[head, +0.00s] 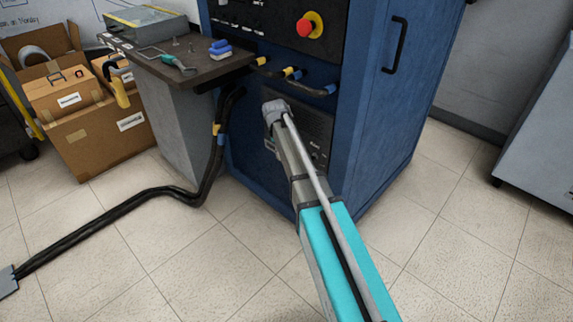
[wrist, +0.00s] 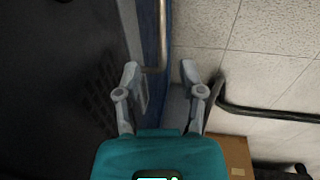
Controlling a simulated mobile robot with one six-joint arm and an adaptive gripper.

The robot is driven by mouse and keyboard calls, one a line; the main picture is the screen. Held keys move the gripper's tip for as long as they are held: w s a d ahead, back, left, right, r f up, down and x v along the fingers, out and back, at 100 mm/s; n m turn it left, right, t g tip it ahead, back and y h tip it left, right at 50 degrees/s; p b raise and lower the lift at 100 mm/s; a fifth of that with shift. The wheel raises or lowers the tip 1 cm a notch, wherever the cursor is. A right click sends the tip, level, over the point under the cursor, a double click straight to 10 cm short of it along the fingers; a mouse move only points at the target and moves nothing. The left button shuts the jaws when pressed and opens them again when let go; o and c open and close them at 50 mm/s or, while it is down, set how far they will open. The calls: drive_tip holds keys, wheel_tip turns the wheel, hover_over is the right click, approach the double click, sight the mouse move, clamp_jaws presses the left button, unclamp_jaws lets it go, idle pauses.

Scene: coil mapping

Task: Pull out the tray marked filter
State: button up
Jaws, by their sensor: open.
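A dark panel (head: 318,128) is set low in the front of the blue cabinet; I take it for the filter tray's front. Small pale marks on it are too small to read. In the wrist view a dark face with a slotted grille (wrist: 102,92) fills the left side. A thin metal bar (wrist: 162,35), apparently a handle, comes down from the top and bends left toward that face. My gripper (wrist: 160,72) is open, with the bar's bent end between its fingertips. In the head view my arm hides part of the panel, and the gripper (head: 274,112) is at its upper left.
Black hoses (head: 195,195) hang from the cabinet front and run left along the floor. A bench (head: 190,72) with tools stands left of the panel, with cardboard boxes (head: 105,135) beyond it. A grey cabinet (head: 540,130) is at the right.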

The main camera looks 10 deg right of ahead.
drive_tip(key=shift+w+d+f+b, duration=0.1)
drive_tip(key=shift+d+f+b, duration=0.05)
drive_tip(key=shift+f+b, duration=0.7)
drive_tip(key=shift+w+d+f+b, duration=0.1)
drive_tip(key=shift+w+f+b, duration=0.05)
drive_tip(key=shift+f+b, duration=0.75)
drive_tip(key=shift+w+d+f+b, duration=0.1)
drive_tip(key=shift+d+f+b, duration=0.05)
drive_tip(key=shift+f+b, duration=0.7)
drive_tip(key=shift+f, duration=0.15)
